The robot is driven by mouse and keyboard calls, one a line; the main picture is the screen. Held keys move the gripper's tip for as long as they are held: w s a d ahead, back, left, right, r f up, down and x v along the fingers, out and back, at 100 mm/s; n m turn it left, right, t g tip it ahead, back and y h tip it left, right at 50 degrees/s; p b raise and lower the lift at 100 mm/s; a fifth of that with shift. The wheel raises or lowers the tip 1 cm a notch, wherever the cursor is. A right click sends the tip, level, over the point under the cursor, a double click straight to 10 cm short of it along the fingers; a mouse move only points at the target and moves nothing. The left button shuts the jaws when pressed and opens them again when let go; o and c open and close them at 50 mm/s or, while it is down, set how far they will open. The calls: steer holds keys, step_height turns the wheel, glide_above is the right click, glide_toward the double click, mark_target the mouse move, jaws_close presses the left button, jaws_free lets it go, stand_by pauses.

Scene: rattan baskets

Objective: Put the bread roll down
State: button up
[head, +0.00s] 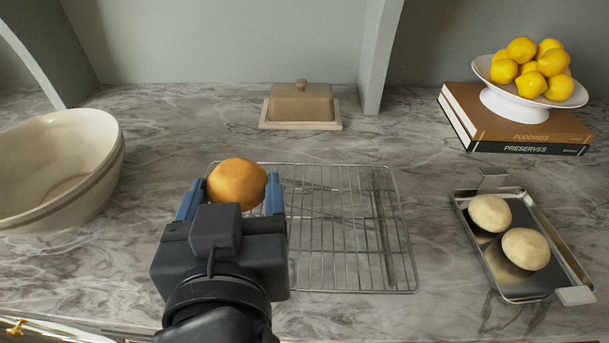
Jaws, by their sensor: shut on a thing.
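The bread roll (237,183) is round and golden-brown. It is between the two blue fingers of my gripper (232,198), which is shut on it. The gripper and roll are over the left part of a wire cooling rack (345,228) on the marble counter. My gripper hides the underside of the roll, so I cannot tell whether it touches the rack. The middle and right of the rack are bare.
A metal tray (560,250) with two pale rolls (508,230) lies at the right. A large cream bowl (60,170) stands at the left. A butter dish (301,103) is behind the rack. Books (515,128) carry a white stand (520,100) of lemons (530,70) at the back right.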

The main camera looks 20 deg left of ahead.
steer(key=a+r+n+g+y+p, duration=0.3)
steer(key=a+n+y+p, duration=0.1)
steer(key=a, duration=1.4)
steer(key=a+r+n+g+y+p, duration=0.3)
steer(key=a+r, duration=0.1)
steer(key=a, duration=1.3)
step_height(320, 180, down, 10)
steer(key=b, duration=0.6)
steer(key=shift+w+y, duration=0.3)
steer(key=o, duration=0.9)
step_height(320, 180, up, 7)
steer(key=p, duration=0.4)
